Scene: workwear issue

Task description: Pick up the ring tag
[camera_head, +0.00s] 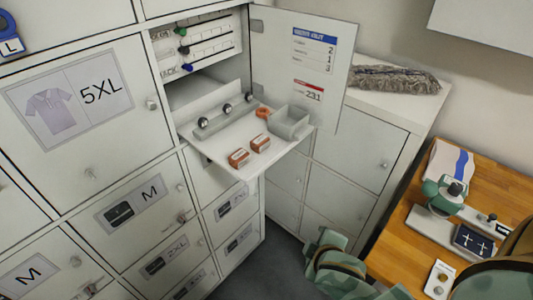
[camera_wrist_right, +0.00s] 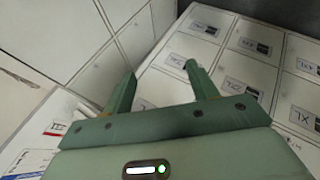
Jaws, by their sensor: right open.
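A small orange ring-shaped piece (camera_head: 263,112), which looks like the ring tag, lies on the pulled-out white shelf (camera_head: 230,166) of the open locker. It is beside the small grey open tray (camera_head: 290,122). My right gripper (camera_wrist_right: 162,88) is open in the right wrist view, with nothing between its two green fingers. Locker doors show beyond its fingertips. The ring is not visible in that view. In the head view, green arm parts of mine show at the bottom right, but I cannot make out the right fingertips. My left gripper is not in view.
Two orange-brown blocks (camera_head: 238,157) lie at the shelf's front, and a grey bar with round knobs (camera_head: 222,117) behind. The open locker door (camera_head: 305,60) stands right of the shelf. A wooden desk (camera_head: 400,240) is at the right. A blue "L" piece (camera_head: 10,38) is at upper left.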

